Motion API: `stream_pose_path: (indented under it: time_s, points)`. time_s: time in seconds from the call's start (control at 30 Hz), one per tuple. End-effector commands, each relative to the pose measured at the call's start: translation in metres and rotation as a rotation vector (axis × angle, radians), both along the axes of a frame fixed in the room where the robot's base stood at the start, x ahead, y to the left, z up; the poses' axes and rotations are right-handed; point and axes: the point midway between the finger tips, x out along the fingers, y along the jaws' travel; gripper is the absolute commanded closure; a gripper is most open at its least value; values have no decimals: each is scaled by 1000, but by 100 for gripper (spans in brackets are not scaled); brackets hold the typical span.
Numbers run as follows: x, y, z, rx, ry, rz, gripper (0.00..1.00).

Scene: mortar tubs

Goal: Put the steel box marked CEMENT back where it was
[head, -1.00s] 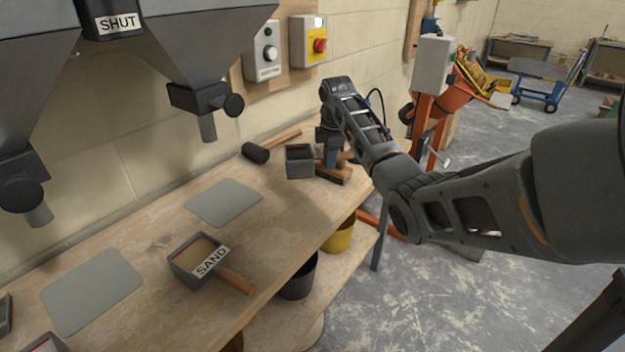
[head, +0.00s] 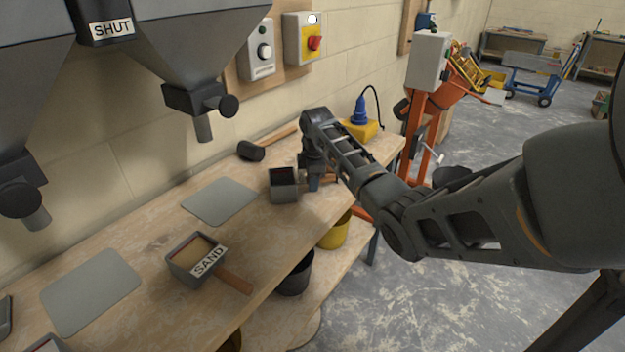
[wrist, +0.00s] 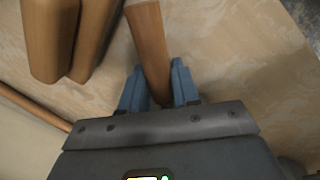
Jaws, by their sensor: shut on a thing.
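A small grey steel box (head: 284,187) with a dark open top is at my gripper (head: 314,182), over the right part of the bench. No marking shows on the side I see, so I cannot read CEMENT on it. In the wrist view the blue fingers (wrist: 157,88) are shut on its wooden handle (wrist: 150,45); the box itself is out of that view. I cannot tell whether the box touches the bench. Two flat grey plates lie bare on the bench, one nearer the box (head: 219,201) and one at the front left (head: 91,292).
A steel box marked SAND (head: 195,259) stands between the plates, its handle pointing right. A mallet (head: 251,150) lies by the wall. Brown wooden pieces (wrist: 55,40) lie beside the held handle. Hoppers (head: 200,98) hang above. A yellow item (head: 360,131) stands at the bench's far end.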

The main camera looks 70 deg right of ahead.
Motion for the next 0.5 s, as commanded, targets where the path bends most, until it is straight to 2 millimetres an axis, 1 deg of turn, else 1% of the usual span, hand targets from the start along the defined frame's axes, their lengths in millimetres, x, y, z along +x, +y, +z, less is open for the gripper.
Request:
stream_pose_path:
  time_s: [0.03, 0.07, 0.1, 0.3, 0.33, 0.5]
  points:
    - [0, 0, -1, -1, -1, 0, 100]
    - [0, 0, -1, 0, 0, 0, 69]
    - [0, 0, -1, 0, 0, 0, 65]
    - [0, 0, -1, 0, 0, 0, 46]
    - [0, 0, -1, 0, 0, 0, 44]
    - [0, 0, -1, 0, 0, 0, 44]
